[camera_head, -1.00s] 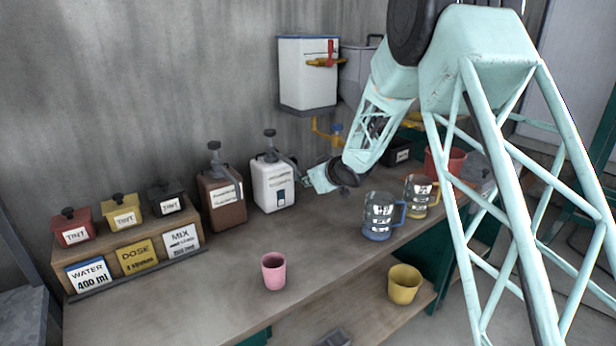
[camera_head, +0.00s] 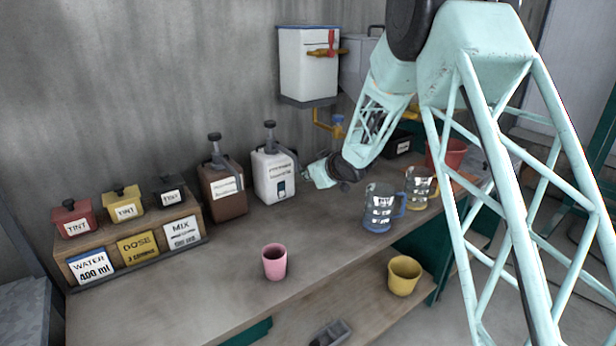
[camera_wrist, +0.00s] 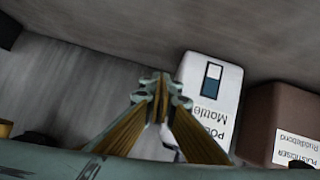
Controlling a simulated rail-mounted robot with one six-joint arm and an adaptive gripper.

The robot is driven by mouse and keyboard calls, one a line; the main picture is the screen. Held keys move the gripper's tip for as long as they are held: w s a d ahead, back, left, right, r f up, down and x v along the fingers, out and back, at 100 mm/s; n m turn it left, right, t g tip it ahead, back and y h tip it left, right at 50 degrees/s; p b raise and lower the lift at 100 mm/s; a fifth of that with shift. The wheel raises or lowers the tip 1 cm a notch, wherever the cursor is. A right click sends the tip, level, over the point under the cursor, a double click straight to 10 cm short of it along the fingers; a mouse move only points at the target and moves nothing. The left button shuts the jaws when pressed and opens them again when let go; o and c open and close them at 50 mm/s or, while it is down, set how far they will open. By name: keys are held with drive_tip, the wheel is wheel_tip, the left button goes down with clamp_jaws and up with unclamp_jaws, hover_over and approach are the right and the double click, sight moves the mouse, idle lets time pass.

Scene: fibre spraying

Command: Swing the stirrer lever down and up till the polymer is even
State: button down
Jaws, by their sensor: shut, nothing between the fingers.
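My gripper (camera_head: 305,173) is beside the right side of the white jug (camera_head: 273,182) in the head view. In the wrist view my gripper (camera_wrist: 161,92) has its fingers together with nothing between them. The white jug (camera_wrist: 211,92), its label partly covered and starting "PO", lies just right of the fingers. A level window on its front shows dark above and pale below. A dark grey lever-like piece (camera_head: 288,152) slopes from the jug's top toward the gripper. I cannot tell whether the fingers touch it. Whether the contents are even is not visible.
A brown jug (camera_head: 222,192) stands left of the white one. A blue glass mug (camera_head: 379,207), a yellow-handled mug (camera_head: 418,186), a pink cup (camera_head: 274,262) and a yellow cup (camera_head: 403,275) are nearer. A wall tank (camera_head: 308,65) hangs behind. The bench front is mostly clear.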

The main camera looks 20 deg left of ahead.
drive_tip(key=s+d+r+p, duration=0.1)
drive_tip(key=s+d, duration=0.7)
drive_tip(key=s, duration=0.1)
drive_tip(key=shift+s+d+r+p, duration=0.3)
drive_tip(key=shift+r+p, duration=0.05)
drive_tip(key=shift+p, duration=0.05)
